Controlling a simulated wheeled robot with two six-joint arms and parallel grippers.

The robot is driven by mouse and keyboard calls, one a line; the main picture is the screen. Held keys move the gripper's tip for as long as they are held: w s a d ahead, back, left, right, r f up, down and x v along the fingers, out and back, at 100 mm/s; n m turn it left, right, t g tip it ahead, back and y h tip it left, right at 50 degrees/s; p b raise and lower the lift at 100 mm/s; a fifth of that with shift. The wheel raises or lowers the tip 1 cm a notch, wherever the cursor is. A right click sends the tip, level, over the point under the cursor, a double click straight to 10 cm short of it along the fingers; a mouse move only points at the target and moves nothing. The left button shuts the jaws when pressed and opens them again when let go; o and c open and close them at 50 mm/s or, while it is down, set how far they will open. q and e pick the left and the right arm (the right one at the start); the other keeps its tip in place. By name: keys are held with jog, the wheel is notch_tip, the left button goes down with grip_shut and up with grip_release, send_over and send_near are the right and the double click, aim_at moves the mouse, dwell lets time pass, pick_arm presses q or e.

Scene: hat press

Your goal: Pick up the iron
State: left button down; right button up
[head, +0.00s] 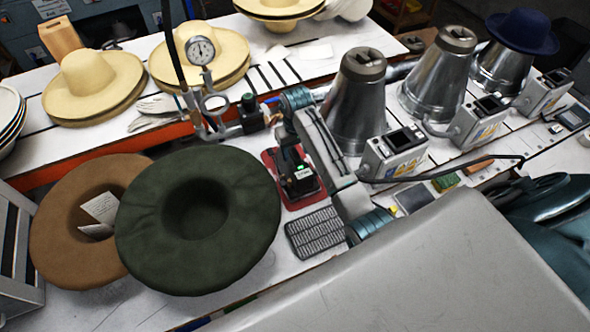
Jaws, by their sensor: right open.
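The iron (301,183) looks like a dark body with a pale label and a small green light, on a red base or pad (312,198) at the middle of the white table. My right arm, grey with teal joint rings, reaches in beside it and covers its right side. My right gripper (284,140) is open at the iron's far end, over its dark upper part. The dark fingers blend with the iron, so I cannot tell whether they touch it. My left gripper is not in view.
A green hat (240,255) and a brown hat (62,235) lie to the left. A pressure gauge (201,51) on a stand rises behind. Metal cones (355,110) with control boxes (395,155) stand to the right. A dark ribbed plate (315,233) lies nearer. Straw hats (92,80) sit at the back.

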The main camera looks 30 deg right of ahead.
jog(key=f, duration=0.1)
jog(key=f+p, duration=0.1)
jog(key=f, duration=0.1)
jog(key=shift+s+a+f+p, duration=0.2)
jog(key=shift+a+p, duration=0.05)
jog(key=shift+p, duration=0.1)
jog(key=shift+f, duration=0.45)
jog(key=shift+c, duration=0.2)
grip_shut()
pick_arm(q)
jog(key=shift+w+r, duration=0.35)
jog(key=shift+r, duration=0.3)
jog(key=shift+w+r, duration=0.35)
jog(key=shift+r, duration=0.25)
pick_arm(e)
jog(key=shift+w+d, duration=0.1)
jog(key=shift+w, duration=0.1)
